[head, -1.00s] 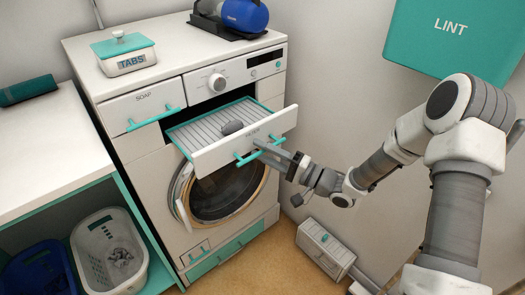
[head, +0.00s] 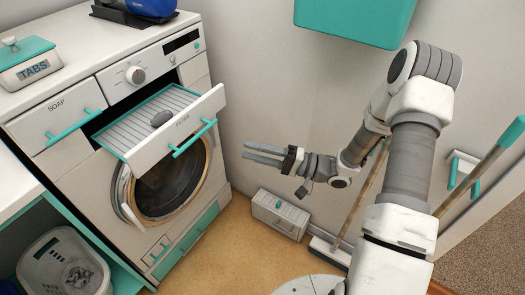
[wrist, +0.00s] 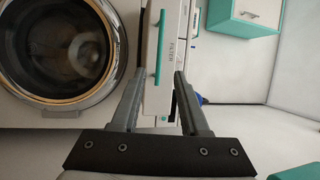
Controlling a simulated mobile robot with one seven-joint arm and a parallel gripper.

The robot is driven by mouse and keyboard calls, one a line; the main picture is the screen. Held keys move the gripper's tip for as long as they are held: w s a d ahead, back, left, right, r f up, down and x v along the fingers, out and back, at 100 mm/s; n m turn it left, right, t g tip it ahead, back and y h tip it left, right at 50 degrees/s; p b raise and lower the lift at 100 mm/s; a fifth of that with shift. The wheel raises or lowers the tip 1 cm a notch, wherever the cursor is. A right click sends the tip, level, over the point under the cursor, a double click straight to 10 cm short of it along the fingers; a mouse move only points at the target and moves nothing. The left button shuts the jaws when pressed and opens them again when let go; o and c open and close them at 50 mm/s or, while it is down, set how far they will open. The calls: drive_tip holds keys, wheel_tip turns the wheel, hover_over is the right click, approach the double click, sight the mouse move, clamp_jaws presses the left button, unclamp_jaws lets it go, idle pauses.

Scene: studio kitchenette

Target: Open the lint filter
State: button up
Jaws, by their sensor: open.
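The filter drawer (head: 150,147), white with the label "FILTER", is pulled out of the washing machine. Its grey ribbed tray (head: 140,112) shows from above, with a small dark grey lump (head: 161,118) on it. The teal bar handle (head: 195,138) is on its front. My gripper (head: 246,151) is open and empty, in the air to the right of the drawer and apart from the handle. In the wrist view the drawer front (wrist: 179,45) and handle (wrist: 159,48) appear sideways beyond my open fingers (wrist: 160,71).
The washing machine's round door (head: 165,180) is below the drawer. The soap drawer (head: 57,118) is shut at left. A grey box (head: 280,215) stands on the floor by the wall, near a broom (head: 362,195). A teal lint bin (head: 355,18) hangs above.

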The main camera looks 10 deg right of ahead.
drive_tip(key=shift+v, duration=1.1)
drive_tip(key=shift+w, duration=0.1)
